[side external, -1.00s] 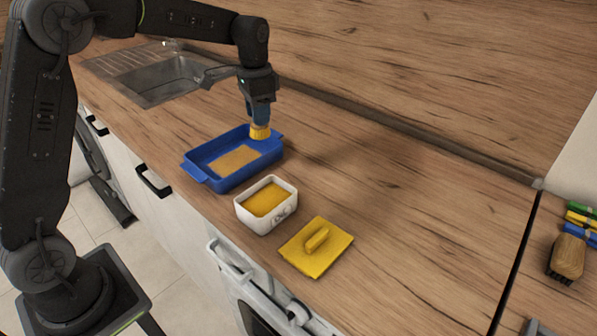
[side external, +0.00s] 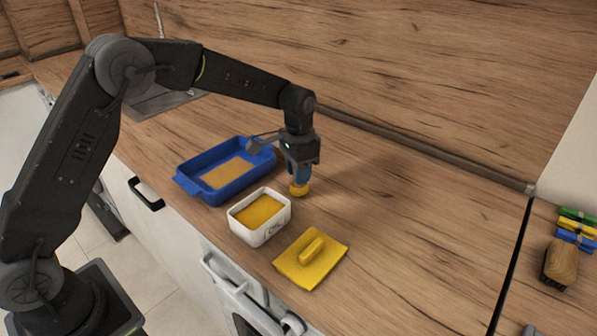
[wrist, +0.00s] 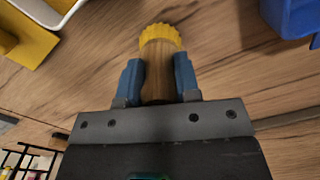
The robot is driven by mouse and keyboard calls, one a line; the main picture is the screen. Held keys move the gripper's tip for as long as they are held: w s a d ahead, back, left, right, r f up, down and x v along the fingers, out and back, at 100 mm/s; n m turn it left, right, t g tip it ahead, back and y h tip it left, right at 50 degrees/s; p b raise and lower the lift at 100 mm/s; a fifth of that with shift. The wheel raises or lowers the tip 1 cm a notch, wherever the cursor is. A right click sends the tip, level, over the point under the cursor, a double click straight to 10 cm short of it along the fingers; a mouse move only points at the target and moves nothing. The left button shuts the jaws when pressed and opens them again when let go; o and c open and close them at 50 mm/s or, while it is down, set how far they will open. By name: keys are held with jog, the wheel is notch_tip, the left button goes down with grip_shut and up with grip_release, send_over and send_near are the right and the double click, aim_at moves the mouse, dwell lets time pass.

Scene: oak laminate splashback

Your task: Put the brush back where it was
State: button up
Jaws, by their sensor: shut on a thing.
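The brush has a wooden handle and a yellow ribbed end; the yellow end (side external: 299,190) points down below my gripper (side external: 299,175). In the wrist view the brush (wrist: 160,38) sits between the two blue fingers of my gripper (wrist: 157,68), which are shut on its wooden handle. It is held near the counter, behind and to the right of the white tub; I cannot tell if it touches the wood. The blue tray (side external: 186,178) has a tan layer in it and stands to the left of my gripper. The white tub (side external: 273,232) holds a yellow filling.
A yellow lid (side external: 325,270) with a raised handle lies in front of the gripper, next to the tub. A wooden scrubbing brush (side external: 562,258) and coloured clips (side external: 575,228) lie at the far right. The counter (side external: 420,215) right of the gripper is clear.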

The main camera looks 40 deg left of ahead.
jog(key=shift+f, duration=0.3)
jog(key=shift+f, duration=0.15)
jog(key=o, duration=0.9)
notch_tip(320, 180, up, 12)
jog(key=shift+f, duration=0.2)
jog(key=shift+r, duration=0.4)
